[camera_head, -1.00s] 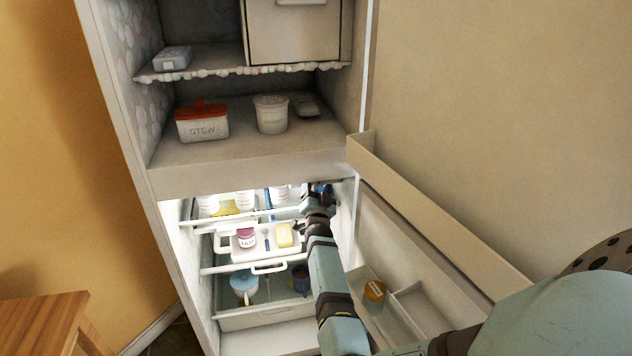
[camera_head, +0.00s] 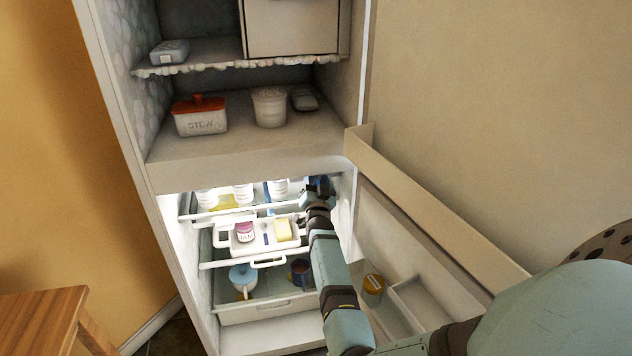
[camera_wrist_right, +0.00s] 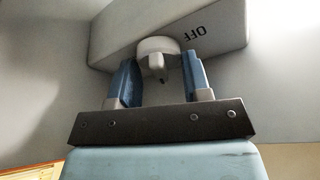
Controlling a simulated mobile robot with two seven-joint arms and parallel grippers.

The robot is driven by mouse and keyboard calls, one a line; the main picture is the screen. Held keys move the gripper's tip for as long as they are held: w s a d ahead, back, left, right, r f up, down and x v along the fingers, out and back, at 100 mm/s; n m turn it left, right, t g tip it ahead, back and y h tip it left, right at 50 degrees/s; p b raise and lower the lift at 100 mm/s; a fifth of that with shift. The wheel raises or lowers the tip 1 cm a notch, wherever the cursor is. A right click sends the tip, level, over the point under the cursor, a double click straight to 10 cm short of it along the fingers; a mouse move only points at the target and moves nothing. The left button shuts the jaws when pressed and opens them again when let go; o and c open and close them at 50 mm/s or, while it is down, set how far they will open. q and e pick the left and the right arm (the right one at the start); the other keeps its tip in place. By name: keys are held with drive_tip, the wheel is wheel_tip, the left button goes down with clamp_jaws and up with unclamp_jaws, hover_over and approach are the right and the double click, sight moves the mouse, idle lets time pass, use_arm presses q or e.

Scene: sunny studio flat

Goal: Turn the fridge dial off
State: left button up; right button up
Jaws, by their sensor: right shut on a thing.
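The fridge dial (camera_wrist_right: 158,52) is a small white knob with a dark pointer mark, on a pale housing (camera_wrist_right: 110,42) marked "OFF" upside down in the right wrist view. The pointer faces down in that view, away from the "OFF" mark to its upper right. My right gripper (camera_wrist_right: 160,70) has its blue fingers on either side of the knob and is shut on it. In the head view my right gripper (camera_head: 318,188) reaches into the upper right of the lit fridge compartment; the dial is hidden there. My left gripper is not in view.
Below the arm, a white tray (camera_head: 222,238) holds a jam jar (camera_head: 244,232) and a yellow block (camera_head: 283,230). The open fridge door (camera_head: 440,215) stands close on the right, with a jar (camera_head: 373,288) in its bin.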

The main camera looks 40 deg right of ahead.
drive_tip(key=n+t+y, duration=0.1)
drive_tip(key=n, duration=0.3)
drive_tip(key=n+t+y, duration=0.1)
drive_tip(key=n+y, duration=0.1)
drive_tip(key=n, duration=0.2)
drive_tip(key=shift+t, duration=0.4)
drive_tip(key=shift+d, duration=0.1)
drive_tip(key=o, duration=0.9)
drive_tip(key=shift+c, duration=0.2)
drive_tip(key=v, duration=0.7)
drive_tip(key=shift+s, duration=0.25)
drive_tip(key=shift+o, duration=0.2)
